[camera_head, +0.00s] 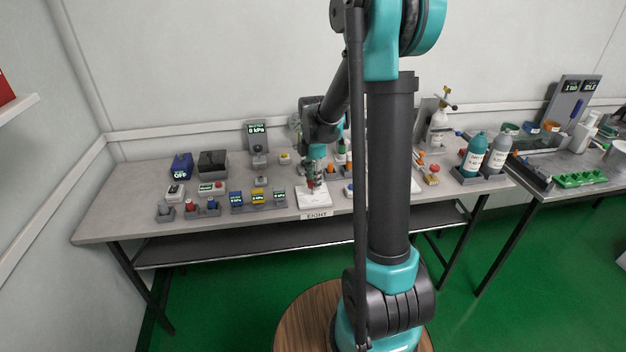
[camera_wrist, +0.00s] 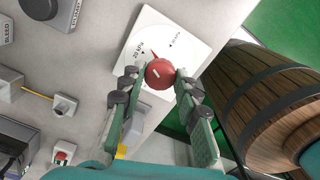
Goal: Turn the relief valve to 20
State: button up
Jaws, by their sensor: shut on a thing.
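The relief valve is a round red knob (camera_wrist: 160,74) on a white dial plate (camera_wrist: 186,58). In the wrist view a small red pointer shows beside the knob, near the "20 kPa" print; I cannot tell whether it lines up exactly with that mark. A second kPa label on the plate is too small to read. My gripper (camera_wrist: 157,77) is shut on the knob, one finger on each side. In the head view my gripper (camera_head: 314,184) reaches down over the white plate (camera_head: 322,201) at the bench's front edge, and the knob is mostly hidden.
Small gauges (camera_head: 258,196) and a few knobs (camera_head: 190,206) stand left of the plate. Behind them are a blue "OFF" device (camera_head: 181,166) and a display reading 0 kPa (camera_head: 256,130). Bottles (camera_head: 474,155) stand farther right.

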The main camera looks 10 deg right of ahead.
jog(key=n, duration=0.5)
dwell(0.6)
jog(key=o, duration=1.2)
jog(key=shift+c, duration=0.2)
notch_tip(320, 180, up, 12)
